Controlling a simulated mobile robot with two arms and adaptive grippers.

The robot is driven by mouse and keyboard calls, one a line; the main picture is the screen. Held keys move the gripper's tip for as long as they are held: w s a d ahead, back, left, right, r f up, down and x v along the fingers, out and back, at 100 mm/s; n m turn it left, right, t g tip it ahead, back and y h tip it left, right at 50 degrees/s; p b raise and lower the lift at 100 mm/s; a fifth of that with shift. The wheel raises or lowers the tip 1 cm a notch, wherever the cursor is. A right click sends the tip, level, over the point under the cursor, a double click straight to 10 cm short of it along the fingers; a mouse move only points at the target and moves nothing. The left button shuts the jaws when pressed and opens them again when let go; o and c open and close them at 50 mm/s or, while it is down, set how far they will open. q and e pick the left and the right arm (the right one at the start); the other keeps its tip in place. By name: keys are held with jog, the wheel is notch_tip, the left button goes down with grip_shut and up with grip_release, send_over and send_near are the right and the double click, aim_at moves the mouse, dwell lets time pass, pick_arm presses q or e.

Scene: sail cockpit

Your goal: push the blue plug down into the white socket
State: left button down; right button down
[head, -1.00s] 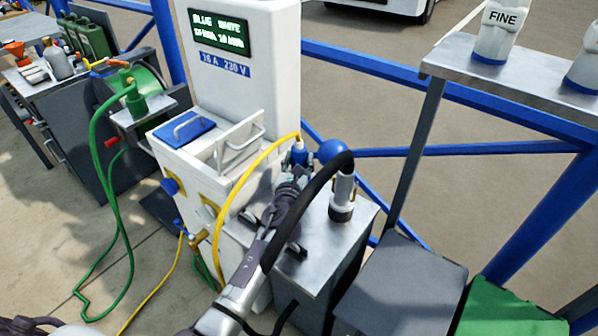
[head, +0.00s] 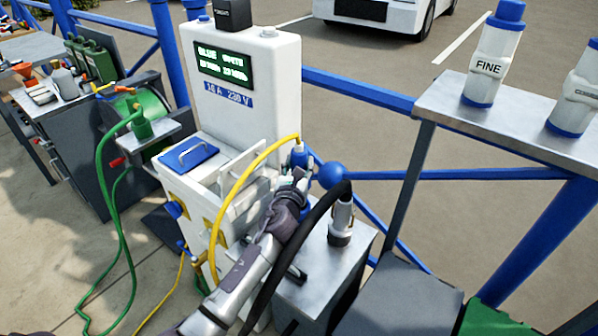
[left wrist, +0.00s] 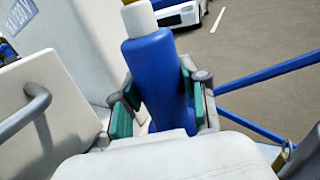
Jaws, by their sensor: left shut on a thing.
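The blue plug (head: 299,158) has a white top, with a yellow cable running from it in the head view. My left gripper (head: 294,181) is shut around the plug, with green pads on both sides of it. In the left wrist view the blue plug (left wrist: 158,80) stands nearly upright, slightly tilted, between the fingers of the left gripper (left wrist: 155,115). The plug's lower end is hidden by the gripper. The white socket's opening is hidden; a raised white lid (head: 240,165) with a handle stands left of the plug. My right gripper is not in view.
The white power post (head: 270,85) stands behind the lid, with a closed blue lid (head: 188,154) at its left. A silver-and-black handset (head: 341,222) stands on a metal cabinet right of the gripper.

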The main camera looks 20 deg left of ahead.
aim_at(298, 152)
pick_arm(q)
notch_tip(298, 152, up, 2)
jog(key=shift+r+p, duration=0.25)
jog(key=shift+p, duration=0.25)
notch_tip(298, 152, up, 3)
jog(key=p, duration=0.3)
jog(key=shift+f, duration=0.25)
